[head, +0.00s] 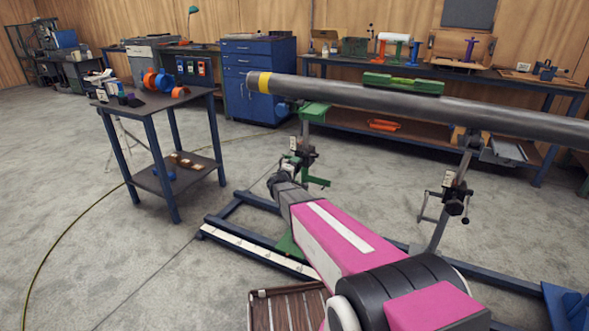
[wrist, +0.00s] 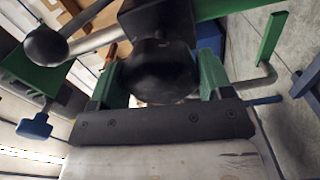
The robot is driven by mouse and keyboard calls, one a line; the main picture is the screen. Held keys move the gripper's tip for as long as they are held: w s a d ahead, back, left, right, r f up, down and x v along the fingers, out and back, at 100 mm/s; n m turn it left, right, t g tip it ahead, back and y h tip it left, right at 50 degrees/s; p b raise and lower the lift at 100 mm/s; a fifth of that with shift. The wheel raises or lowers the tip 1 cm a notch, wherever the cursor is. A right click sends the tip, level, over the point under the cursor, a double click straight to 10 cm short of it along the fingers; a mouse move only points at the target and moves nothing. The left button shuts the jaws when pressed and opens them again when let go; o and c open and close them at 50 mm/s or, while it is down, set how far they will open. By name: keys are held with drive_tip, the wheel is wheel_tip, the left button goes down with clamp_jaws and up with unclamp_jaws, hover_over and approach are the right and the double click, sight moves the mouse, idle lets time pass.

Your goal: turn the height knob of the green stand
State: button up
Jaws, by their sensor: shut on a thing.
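The green stand (head: 314,111) holds up the left end of a long grey pipe (head: 350,94) in the head view. My gripper (head: 279,181) is at the stand's column, below the pipe. In the wrist view a round black knob (wrist: 160,72) sits between the two green fingers of my gripper (wrist: 160,85), which is shut on it. The knob's far side is hidden, and in the head view my gripper and arm hide it.
A black ball on a lever (wrist: 45,45) and a blue T-handle (wrist: 35,125) are near my gripper. A second stand (head: 455,195) with a crank stands right. A green level (head: 403,84) lies on the pipe. A blue cart (head: 160,125) stands left.

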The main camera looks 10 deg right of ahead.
drive_tip(key=n, duration=0.4)
drive_tip(key=shift+n, duration=2)
drive_tip(key=o, duration=0.9)
drive_tip(key=v, duration=1.1)
